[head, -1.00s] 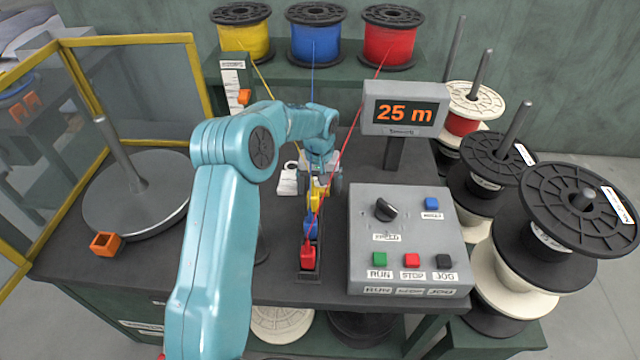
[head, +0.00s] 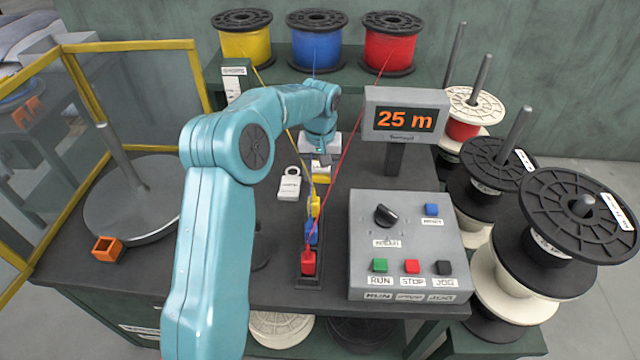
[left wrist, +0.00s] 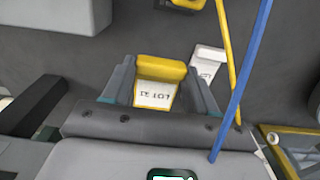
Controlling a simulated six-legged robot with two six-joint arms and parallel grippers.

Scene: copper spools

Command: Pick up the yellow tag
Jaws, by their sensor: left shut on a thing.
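The yellow tag (head: 321,179) is between the fingers of my left gripper (head: 321,164), behind the row of wire guides. In the left wrist view the yellow tag (left wrist: 160,68) has a yellow top edge and a white face with LOT lettering. The fingers of my left gripper (left wrist: 157,88) lie against both its sides, shut on it. I cannot tell whether the tag is clear of the bench. My right gripper is not in view.
A white tag (head: 289,185) lies just left on the bench (head: 215,265). Yellow, blue and red wires slant down to the guide block (head: 309,284). The 25 m display (head: 405,118) and control box (head: 408,235) stand to the right.

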